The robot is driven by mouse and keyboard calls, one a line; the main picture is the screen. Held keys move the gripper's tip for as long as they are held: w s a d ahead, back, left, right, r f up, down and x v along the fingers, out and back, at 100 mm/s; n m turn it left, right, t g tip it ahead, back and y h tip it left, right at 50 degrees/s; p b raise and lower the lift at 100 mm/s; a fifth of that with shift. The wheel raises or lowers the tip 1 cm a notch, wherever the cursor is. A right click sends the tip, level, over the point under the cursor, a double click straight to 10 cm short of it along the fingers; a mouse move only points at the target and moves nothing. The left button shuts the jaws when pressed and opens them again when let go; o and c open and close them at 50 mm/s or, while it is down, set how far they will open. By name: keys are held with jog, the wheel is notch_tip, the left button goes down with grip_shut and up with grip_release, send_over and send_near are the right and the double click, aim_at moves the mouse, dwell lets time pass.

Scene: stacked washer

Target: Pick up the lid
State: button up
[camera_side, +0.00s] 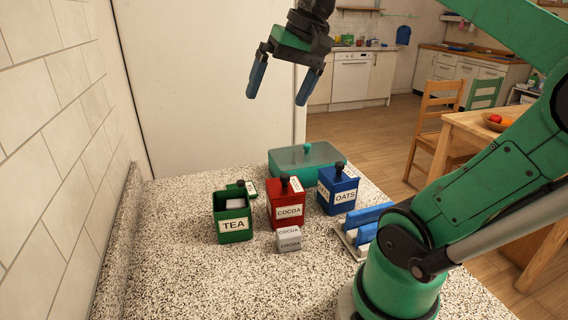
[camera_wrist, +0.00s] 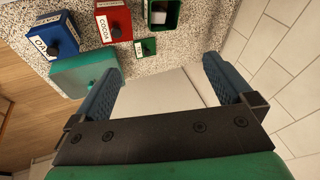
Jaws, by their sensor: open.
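The green lid (camera_side: 241,188), with a dark knob and a pale label, lies on the counter just behind the open green TEA tin (camera_side: 234,226). It is partly hidden by the tin in the side view. The lid also shows whole in the wrist view (camera_wrist: 146,47), beside the green tin (camera_wrist: 163,14). A pale block sits inside the tin. My gripper (camera_side: 277,100) is open and empty, high above the counter's far end, well clear of the lid. Its two blue fingers also show in the wrist view (camera_wrist: 162,66).
A red COCOA tin (camera_side: 286,203) and a blue OATS tin (camera_side: 337,190), both lidded, stand right of the lid. A teal see-through box (camera_side: 285,160) is behind them. A small grey block (camera_side: 289,240) sits in front. A tiled wall (camera_side: 60,120) borders the left.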

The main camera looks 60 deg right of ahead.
jog(key=w+a+f+n+t, duration=0.1)
jog(key=w+a+f+n, duration=0.3)
jog(key=f, duration=0.6)
jog(key=a+n, duration=0.1)
jog(key=a, duration=0.1)
jog(key=shift+a+f+h, duration=0.2)
jog(key=shift+a+h, duration=0.1)
jog(key=shift+h, duration=0.1)
jog(key=a+f+n, duration=0.1)
jog(key=f, duration=0.1)
jog(key=a+f+n+t, duration=0.1)
jog(key=a+f, duration=0.1)
jog(key=shift+s+a+f+n, duration=0.1)
jog(key=shift+a+f+n, duration=0.1)
jog(key=shift+n, duration=0.1)
jog(key=c, duration=0.4)
jog(key=shift+a+t, duration=0.1)
jog(key=shift+t, duration=0.2)
jog(key=shift+c, duration=0.7)
